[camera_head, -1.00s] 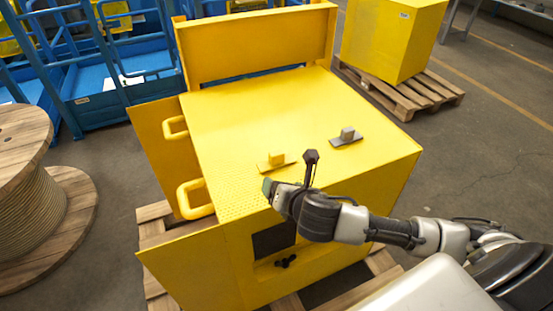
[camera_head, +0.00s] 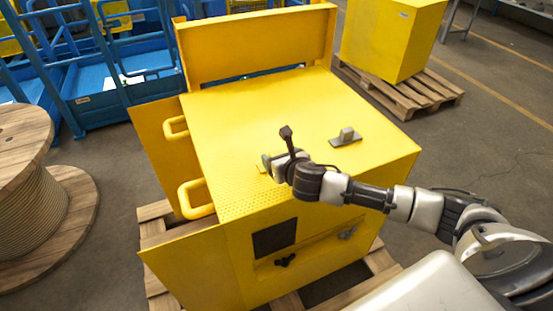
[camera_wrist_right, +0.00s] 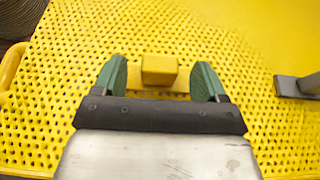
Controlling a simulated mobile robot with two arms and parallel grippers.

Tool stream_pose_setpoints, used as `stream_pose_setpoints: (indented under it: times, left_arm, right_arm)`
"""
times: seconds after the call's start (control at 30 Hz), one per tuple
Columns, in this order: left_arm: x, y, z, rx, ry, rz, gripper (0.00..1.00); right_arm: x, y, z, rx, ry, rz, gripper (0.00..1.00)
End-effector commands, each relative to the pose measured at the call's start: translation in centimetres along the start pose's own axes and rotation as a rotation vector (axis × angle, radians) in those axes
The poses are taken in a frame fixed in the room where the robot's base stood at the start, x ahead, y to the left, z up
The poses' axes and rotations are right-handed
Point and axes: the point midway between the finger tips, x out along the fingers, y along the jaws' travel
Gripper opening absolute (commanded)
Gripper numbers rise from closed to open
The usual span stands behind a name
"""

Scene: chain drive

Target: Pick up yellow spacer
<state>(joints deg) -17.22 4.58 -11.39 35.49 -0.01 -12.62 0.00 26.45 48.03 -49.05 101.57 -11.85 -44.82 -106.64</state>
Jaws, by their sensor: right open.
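The yellow spacer (camera_wrist_right: 159,69) is a small block on the perforated yellow top of the machine. In the right wrist view it stands between and slightly beyond the two green fingertips of my right gripper (camera_wrist_right: 160,80), with gaps on both sides. My right gripper is open and empty. In the head view my right gripper (camera_head: 268,163) is over the spacer's place and hides most of it; only a bit of yellow base (camera_head: 261,169) shows beside it. My left gripper is not in view.
Yellow handles (camera_head: 195,198) are on the left side. A wooden cable reel (camera_head: 42,200) stands at far left.

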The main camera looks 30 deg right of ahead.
Motion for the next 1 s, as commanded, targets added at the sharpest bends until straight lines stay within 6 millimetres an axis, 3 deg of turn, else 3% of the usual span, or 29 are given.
stream_pose_setpoints:
  times: [0.2, 0.47, 0.83, 1.0]
  left_arm:
    - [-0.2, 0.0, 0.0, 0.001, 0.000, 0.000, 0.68]
    - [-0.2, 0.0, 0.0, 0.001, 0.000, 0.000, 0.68]
    - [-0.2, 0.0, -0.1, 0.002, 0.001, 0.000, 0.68]
    - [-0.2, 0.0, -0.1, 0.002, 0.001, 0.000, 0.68]
  right_arm:
    - [2.2, 0.0, 0.0, 0.002, 0.000, 0.000, 0.72]
    - [2.3, 0.0, 0.0, 0.001, 0.000, 0.000, 0.72]
    - [2.3, 0.0, 0.0, 0.001, 0.000, 0.000, 0.16]
    - [2.3, 0.0, 0.1, 0.001, -0.001, 0.001, 0.15]
